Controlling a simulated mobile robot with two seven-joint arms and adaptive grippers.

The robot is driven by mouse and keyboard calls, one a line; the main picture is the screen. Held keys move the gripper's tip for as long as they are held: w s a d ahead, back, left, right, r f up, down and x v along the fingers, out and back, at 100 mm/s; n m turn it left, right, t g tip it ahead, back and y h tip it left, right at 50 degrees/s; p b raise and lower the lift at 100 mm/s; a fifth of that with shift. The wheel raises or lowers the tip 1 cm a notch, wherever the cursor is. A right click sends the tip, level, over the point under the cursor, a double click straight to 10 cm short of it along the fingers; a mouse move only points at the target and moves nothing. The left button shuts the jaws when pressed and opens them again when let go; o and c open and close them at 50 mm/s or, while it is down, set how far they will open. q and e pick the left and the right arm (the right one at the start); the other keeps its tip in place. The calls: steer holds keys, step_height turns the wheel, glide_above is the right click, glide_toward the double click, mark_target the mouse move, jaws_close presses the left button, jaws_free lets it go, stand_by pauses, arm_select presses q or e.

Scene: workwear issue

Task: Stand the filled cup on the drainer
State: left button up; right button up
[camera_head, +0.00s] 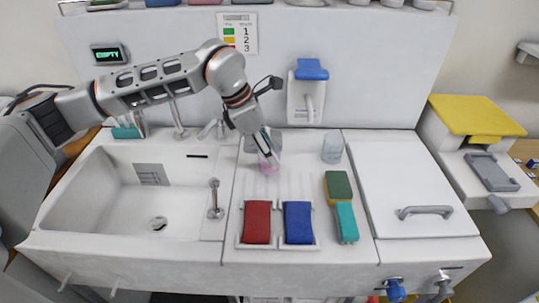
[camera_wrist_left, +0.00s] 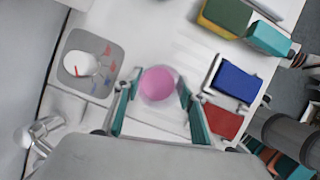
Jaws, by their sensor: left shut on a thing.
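The filled cup (camera_head: 268,166) is a clear cup with pink liquid. My left gripper (camera_head: 265,153) is shut on it from above, and its fingers hide part of it in the head view. In the left wrist view the cup (camera_wrist_left: 158,86) sits between the two teal fingers (camera_wrist_left: 158,106). The drainer (camera_head: 290,182) is the white ridged surface right of the sink, and the cup is low over its back left part. I cannot tell whether the cup's base touches it. My right gripper is in neither view.
A second clear cup (camera_head: 332,148) stands at the back right of the drainer. The sink (camera_head: 140,195) is left. A grey dial plate (camera_wrist_left: 88,65) lies near the cup.

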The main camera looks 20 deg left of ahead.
arm_select(q)
steer(key=shift+f, duration=0.9)
steer(key=shift+f, duration=0.2)
steer(key=o, duration=1.1)
steer(key=b+v, duration=0.1)
steer(key=v, duration=1.1)
steer(key=shift+r, duration=0.2)
steer(key=shift+s+f, duration=0.1)
steer(key=shift+s, duration=0.05)
